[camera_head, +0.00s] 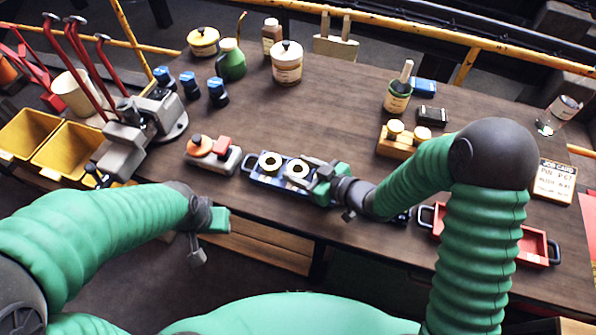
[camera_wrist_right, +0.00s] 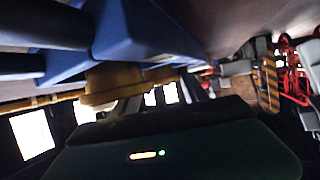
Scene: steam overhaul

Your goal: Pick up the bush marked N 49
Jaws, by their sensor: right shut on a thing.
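A blue tray (camera_head: 255,181) with black handles lies near the table's front edge. Two pale ring-shaped bushes, one at the left (camera_head: 270,161) and one in the middle (camera_head: 296,169), sit in it; I cannot read their marks. My right gripper (camera_head: 324,184) is at the tray's right end, shut. In the right wrist view a brass-coloured bush (camera_wrist_right: 112,84) shows at the jaws, close to the blue tray (camera_wrist_right: 145,28); its mark is not visible. My left gripper (camera_head: 212,222) hangs in front of the table edge, away from the tray; its jaw opening is unclear.
An orange-and-red piece on a grey base (camera_head: 210,153) stands left of the tray. A red tray (camera_head: 535,246) lies to the right and a wooden block with pale knobs (camera_head: 398,140) behind. A grey vise (camera_head: 130,140) stands at the left. The table's middle is clear.

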